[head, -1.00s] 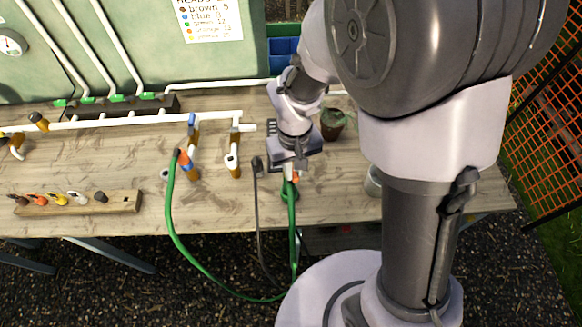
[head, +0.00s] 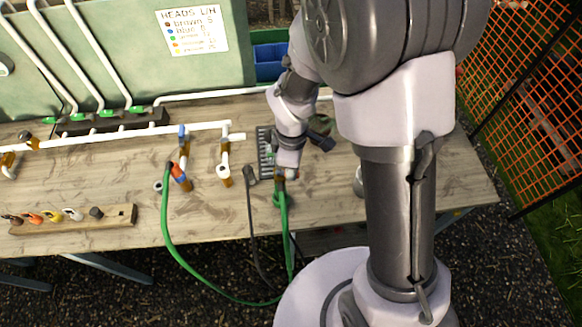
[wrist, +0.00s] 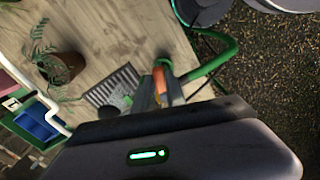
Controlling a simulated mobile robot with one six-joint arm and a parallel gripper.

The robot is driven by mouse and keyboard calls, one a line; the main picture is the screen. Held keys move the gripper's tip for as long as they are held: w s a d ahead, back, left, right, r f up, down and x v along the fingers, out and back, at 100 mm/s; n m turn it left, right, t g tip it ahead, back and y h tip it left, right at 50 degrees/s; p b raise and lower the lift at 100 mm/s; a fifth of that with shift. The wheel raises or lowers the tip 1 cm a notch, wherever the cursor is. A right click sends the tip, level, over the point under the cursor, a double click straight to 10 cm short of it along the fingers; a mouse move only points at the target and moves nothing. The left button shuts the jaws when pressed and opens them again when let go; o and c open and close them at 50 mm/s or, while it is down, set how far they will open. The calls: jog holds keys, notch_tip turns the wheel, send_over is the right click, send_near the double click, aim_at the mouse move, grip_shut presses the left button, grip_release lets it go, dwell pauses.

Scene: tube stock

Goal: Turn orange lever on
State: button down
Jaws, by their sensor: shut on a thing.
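My gripper (wrist: 168,95) points down at the table's front edge, right of the white pipework. In the wrist view its fingers are closed around an orange piece (wrist: 159,80) beside the green hose (wrist: 215,55); I take it for the orange lever. In the head view the fingertips (head: 281,176) hide most of it, above the upper end of the right green hose (head: 283,205). The lever's exact angle cannot be told. Another orange part (head: 178,171) shows on the left hose fitting, next to a blue collar, away from my gripper.
A grey grate (head: 264,150) and a potted plant (head: 321,135) stand close behind my gripper. A dark hose (head: 249,195) hangs just left. A wooden rack (head: 70,217) with coloured heads lies on the left. The table's (head: 225,212) front middle is fairly clear.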

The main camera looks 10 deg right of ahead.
jog(key=shift+w+d+n+p, duration=0.1)
jog(key=shift+w+n+p, duration=0.2)
jog(key=shift+n, duration=0.6)
jog(key=shift+w+n+p, duration=0.25)
jog(key=shift+n+p, duration=0.05)
jog(key=shift+n, duration=0.6)
jog(key=c, duration=1.4)
grip_release()
jog(key=shift+o, duration=0.2)
notch_tip(320, 180, up, 18)
jog(key=p, duration=0.3)
jog(key=shift+f+p, duration=0.25)
jog(key=shift+p, duration=0.05)
